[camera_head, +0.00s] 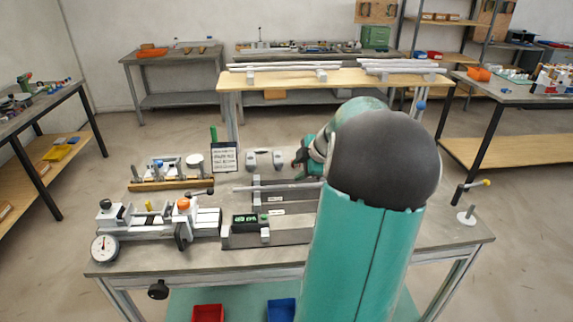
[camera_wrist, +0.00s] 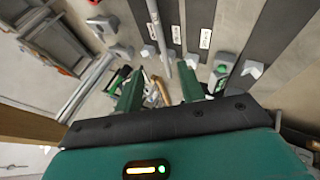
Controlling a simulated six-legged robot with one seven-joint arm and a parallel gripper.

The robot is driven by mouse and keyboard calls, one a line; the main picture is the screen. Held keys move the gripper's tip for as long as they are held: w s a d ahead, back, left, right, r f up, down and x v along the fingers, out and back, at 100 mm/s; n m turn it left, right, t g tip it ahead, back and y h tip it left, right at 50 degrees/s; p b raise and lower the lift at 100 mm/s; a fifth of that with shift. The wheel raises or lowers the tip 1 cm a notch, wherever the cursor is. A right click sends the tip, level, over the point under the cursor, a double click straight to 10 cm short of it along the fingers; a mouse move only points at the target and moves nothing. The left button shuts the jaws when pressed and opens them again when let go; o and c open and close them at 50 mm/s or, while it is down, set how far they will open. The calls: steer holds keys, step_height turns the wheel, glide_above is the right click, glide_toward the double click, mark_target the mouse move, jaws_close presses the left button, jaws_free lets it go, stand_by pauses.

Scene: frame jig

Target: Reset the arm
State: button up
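My gripper (camera_wrist: 163,92) shows in the wrist view with its two green fingers apart and nothing between them that I can see it hold. It is above the workbench (camera_head: 160,255), and the jig parts show beyond the fingers. In the head view my teal arm with its dark rounded joint covers the right half of the bench, and my gripper (camera_head: 303,160) is mostly hidden behind it. A thin grey rod (camera_head: 275,188) lies across the dark frame jig (camera_head: 285,232) to the left of my arm. The rod also shows in the wrist view (camera_wrist: 160,35).
A measuring fixture with a round dial (camera_head: 104,248) stands at the bench's left front. A small post with a yellow-tipped lever (camera_head: 467,215) is at the right edge. A rack of long bars (camera_head: 330,76) stands behind the bench.

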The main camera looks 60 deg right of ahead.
stand_by(0.3)
steer(key=w+a+r+m+g+y, duration=0.1)
steer(key=w+a+r+m, duration=0.15)
steer(key=a, duration=1.15)
steer(key=w+a+r+m+g, duration=0.1)
steer(key=w+a+r, duration=0.25)
steer(key=a, duration=0.95)
steer(key=s+a+m, duration=0.3)
steer(key=s+a, duration=0.3)
steer(key=a, duration=0.4)
steer(key=s+a+m, duration=0.3)
steer(key=s+a, duration=0.3)
steer(key=a, duration=0.5)
steer(key=shift+a, duration=0.3)
steer(key=shift+s+d+r, duration=0.1)
steer(key=shift+d, duration=0.1)
